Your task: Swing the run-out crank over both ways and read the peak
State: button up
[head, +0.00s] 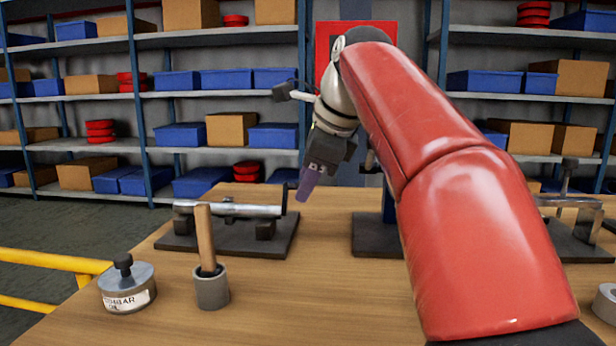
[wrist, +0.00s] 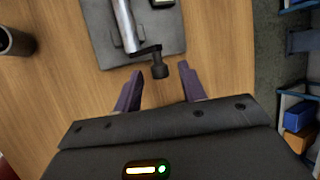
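The run-out stand has a dark base plate (head: 180,242) on the left of the table. A bright steel shaft (head: 240,210) lies across supports on it. In the wrist view the shaft (wrist: 126,25) ends in a dark crank with a round knob (wrist: 159,70). My gripper (head: 306,190) is over the table, just right of the shaft's crank end. In the wrist view my gripper (wrist: 160,78) is open, with its purple fingers apart and the knob at the gap between their tips. No contact shows. A small pale display (wrist: 162,2) is cut off at the top edge; its reading is not legible.
A lidded round weight or can (head: 127,288) and a grey cup with a wooden handle (head: 212,290) stand at the table's front left. A second dark base (head: 372,240) is partly behind my arm. Another fixture (head: 572,240) and grey ring (head: 606,302) are at right. Shelves stand behind.

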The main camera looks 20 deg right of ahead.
jog(key=shift+r, duration=0.1)
jog(key=p+v, duration=0.2)
jog(key=v, duration=0.5)
jog(key=shift+s+r+p, duration=0.15)
jog(key=shift+r+p, duration=0.1)
jog(key=shift+p, duration=0.15)
